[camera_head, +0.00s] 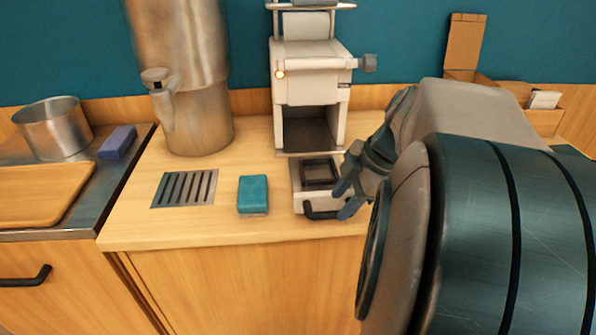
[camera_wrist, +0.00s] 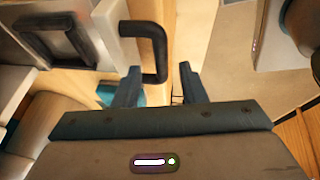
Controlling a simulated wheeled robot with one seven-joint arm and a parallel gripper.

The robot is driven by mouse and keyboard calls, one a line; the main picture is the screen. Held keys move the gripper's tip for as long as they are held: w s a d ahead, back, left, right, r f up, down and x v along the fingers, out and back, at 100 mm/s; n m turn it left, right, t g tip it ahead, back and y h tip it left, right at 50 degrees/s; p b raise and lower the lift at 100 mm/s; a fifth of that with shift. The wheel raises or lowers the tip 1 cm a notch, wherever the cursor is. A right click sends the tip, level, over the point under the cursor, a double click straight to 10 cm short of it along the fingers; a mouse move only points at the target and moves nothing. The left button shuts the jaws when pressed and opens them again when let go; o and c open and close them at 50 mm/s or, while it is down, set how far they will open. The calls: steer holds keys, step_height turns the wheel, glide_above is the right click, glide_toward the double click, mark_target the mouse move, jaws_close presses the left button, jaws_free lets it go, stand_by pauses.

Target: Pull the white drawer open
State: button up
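The white drawer (camera_head: 296,187) sticks out forward at the foot of a white machine (camera_head: 310,88), with a black square frame in its top. A black bar handle (camera_head: 322,213) is on its front. In the wrist view the drawer (camera_wrist: 103,32) is at upper left, and its handle (camera_wrist: 154,38) reaches down toward the space between my fingers. My gripper (camera_head: 345,199) is at the right of the handle; in the wrist view its two fingers (camera_wrist: 160,88) are spread apart, on either side of the handle's near end. I cannot tell whether they touch it.
A teal block (camera_head: 253,193) lies left of the drawer, by a metal grate (camera_head: 185,188). A large metal dispenser (camera_head: 195,100) stands behind them. A pot (camera_head: 54,130) and a cutting board (camera_head: 40,194) are at far left. The counter's front strip is clear.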

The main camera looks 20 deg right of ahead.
steer(key=p+v, duration=0.1)
steer(key=v, duration=1)
